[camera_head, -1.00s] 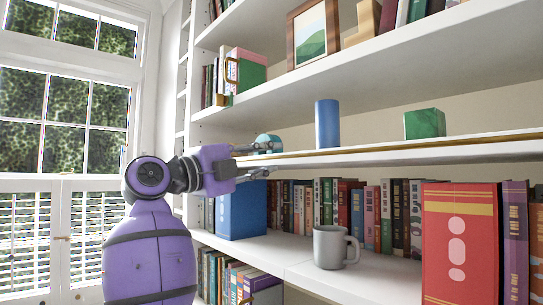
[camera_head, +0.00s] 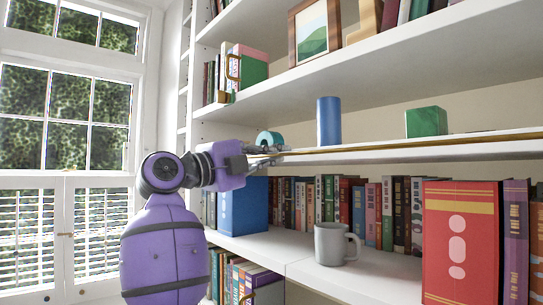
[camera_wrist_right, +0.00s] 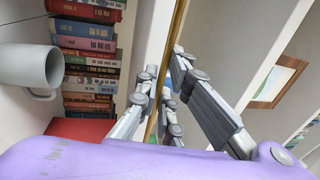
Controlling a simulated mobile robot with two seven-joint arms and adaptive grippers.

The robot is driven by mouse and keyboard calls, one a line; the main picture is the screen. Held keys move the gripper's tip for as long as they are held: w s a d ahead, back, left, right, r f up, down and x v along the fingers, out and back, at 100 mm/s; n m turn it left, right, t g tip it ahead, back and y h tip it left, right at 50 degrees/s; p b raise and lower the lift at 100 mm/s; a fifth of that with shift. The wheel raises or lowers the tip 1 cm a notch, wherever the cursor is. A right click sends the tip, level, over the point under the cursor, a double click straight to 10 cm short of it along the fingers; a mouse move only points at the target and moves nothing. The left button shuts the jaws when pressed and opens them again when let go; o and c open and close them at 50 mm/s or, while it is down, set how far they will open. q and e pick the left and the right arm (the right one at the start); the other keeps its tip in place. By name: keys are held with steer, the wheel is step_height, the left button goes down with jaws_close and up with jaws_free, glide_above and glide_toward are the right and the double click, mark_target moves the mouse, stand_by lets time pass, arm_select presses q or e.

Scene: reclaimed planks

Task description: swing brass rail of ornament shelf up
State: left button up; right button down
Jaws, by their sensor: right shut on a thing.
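The ornament shelf (camera_head: 440,153) is a white board in the middle of the bookcase. Its thin brass rail (camera_head: 400,146) runs along the front edge, low against the board. In the wrist view the brass rail (camera_wrist_right: 178,38) runs up between the fingers of my right gripper (camera_wrist_right: 160,90). In the head view my right gripper (camera_head: 272,153) is shut on the rail near its left end. On the shelf stand a blue cylinder (camera_head: 328,121), a green block (camera_head: 426,122) and a teal rounded ornament (camera_head: 268,137), partly hidden. My left gripper is not in view.
Below, a grey mug (camera_head: 331,245) stands in front of a row of books, with a large red book (camera_head: 460,255) to the right and a blue box (camera_head: 238,210) behind my wrist. Above is another shelf (camera_head: 400,55) with a picture frame (camera_head: 315,30). A window is at left.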

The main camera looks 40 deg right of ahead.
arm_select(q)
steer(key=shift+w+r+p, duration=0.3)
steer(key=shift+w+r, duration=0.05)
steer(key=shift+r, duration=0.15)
arm_select(e)
steer(key=shift+r, duration=0.15)
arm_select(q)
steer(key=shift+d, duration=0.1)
arm_select(e)
steer(key=shift+s+r+y, duration=0.1)
steer(key=shift+y, duration=0.2)
